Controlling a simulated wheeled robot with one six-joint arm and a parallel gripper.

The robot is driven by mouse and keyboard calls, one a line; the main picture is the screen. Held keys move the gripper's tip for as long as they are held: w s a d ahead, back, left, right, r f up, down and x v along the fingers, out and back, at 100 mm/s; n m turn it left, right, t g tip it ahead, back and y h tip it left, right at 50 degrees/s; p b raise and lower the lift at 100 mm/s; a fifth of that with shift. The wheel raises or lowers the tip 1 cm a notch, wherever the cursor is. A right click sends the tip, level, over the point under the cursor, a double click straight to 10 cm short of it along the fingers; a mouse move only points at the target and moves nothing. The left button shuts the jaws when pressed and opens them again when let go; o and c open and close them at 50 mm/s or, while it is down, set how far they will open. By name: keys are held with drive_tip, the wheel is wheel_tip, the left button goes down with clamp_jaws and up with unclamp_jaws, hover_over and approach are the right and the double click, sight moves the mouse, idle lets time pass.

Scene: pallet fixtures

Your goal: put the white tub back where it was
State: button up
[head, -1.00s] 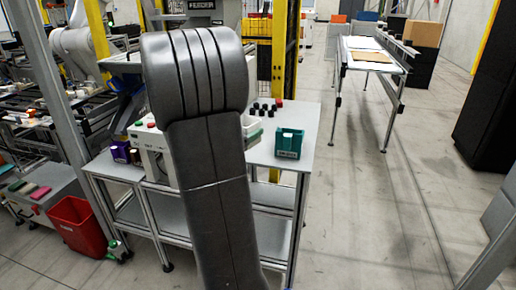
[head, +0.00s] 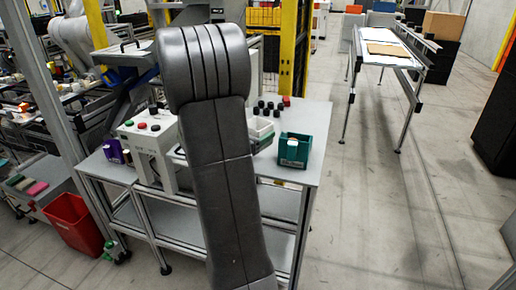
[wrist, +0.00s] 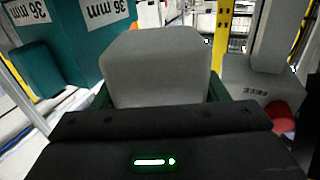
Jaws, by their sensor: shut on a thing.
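The white tub (wrist: 155,68) is a pale grey-white, round-cornered shape in the middle of the wrist view. My gripper (wrist: 158,92) is shut on it, with dark green pieces at both its sides. A green light glows on the dark gripper body below. In the head view my arm covers the gripper, and whether the tub touches any surface is hidden. A pale bin (head: 262,128) shows on the table just right of my arm; I cannot tell whether it is the held tub.
A teal bin (head: 293,151) stands near the table's (head: 309,118) right edge. Several black caps (head: 266,107) stand behind it. A control box (head: 149,137) and purple bin (head: 114,151) are at left. In the wrist view, teal surfaces marked "36 mm" (wrist: 75,35) are close at left.

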drive_tip(key=shift+f+b, duration=0.3)
drive_tip(key=shift+f, duration=2.05)
drive_tip(key=shift+f, duration=0.15)
drive_tip(key=o, duration=1.1)
drive_tip(key=shift+c, duration=0.2)
drive_tip(key=shift+r, duration=0.25)
drive_tip(key=v, duration=1.2)
